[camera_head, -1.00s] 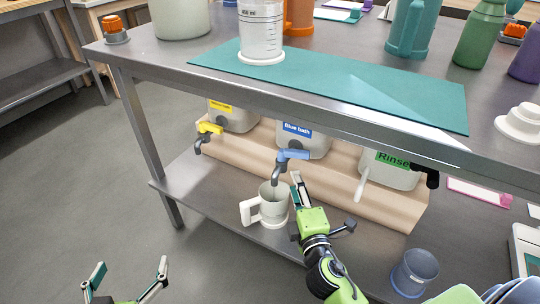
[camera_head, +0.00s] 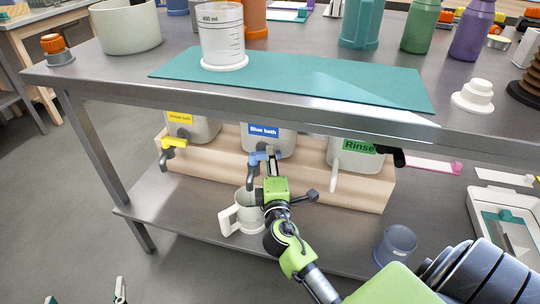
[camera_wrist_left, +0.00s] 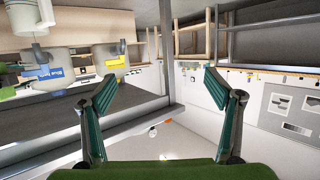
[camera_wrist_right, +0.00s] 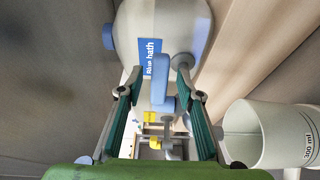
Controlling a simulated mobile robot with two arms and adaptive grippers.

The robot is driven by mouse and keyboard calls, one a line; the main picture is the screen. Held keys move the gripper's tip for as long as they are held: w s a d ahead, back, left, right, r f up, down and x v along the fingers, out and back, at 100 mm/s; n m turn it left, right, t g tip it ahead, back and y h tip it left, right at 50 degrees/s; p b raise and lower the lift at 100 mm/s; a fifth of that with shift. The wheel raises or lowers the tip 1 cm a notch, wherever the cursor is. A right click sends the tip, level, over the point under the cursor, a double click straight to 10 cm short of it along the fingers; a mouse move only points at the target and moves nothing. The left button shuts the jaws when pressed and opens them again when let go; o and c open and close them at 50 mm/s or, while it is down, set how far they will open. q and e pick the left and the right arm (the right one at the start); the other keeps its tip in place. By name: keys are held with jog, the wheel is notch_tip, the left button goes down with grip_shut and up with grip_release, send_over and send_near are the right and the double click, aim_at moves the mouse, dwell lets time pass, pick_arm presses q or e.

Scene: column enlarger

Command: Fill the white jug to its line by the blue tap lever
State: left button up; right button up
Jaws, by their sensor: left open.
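The white jug (camera_head: 228,221) stands upright on the lower shelf under the blue tap's spout (camera_head: 251,178). Its handle points left, and my right arm partly covers it. The jug also shows at the right of the right wrist view (camera_wrist_right: 262,140). The blue tap lever (camera_head: 260,156) is on the tank labelled "Blue bath" (camera_head: 280,142). My right gripper (camera_head: 272,165) is at this lever. In the right wrist view its fingers are apart, with the lever (camera_wrist_right: 160,82) between them. My left gripper (camera_head: 85,293) is open and empty, low at the left, away from the shelf.
A yellow tap (camera_head: 174,143) is to the left and the "Rinse" tank (camera_head: 357,155) to the right. The upper tabletop (camera_head: 120,82) overhangs the tanks. A graduated beaker (camera_head: 222,40) stands on the teal mat (camera_head: 330,85). A grey-blue cup (camera_head: 396,243) stands right on the lower shelf.

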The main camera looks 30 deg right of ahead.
pick_arm(q)
jog(key=shift+w+d+r+t, duration=0.1)
jog(key=shift+w+r+t, duration=0.15)
jog(key=shift+r, duration=0.3)
pick_arm(e)
jog(key=shift+x, duration=1.3)
grip_shut()
jog(key=shift+a+f, duration=0.1)
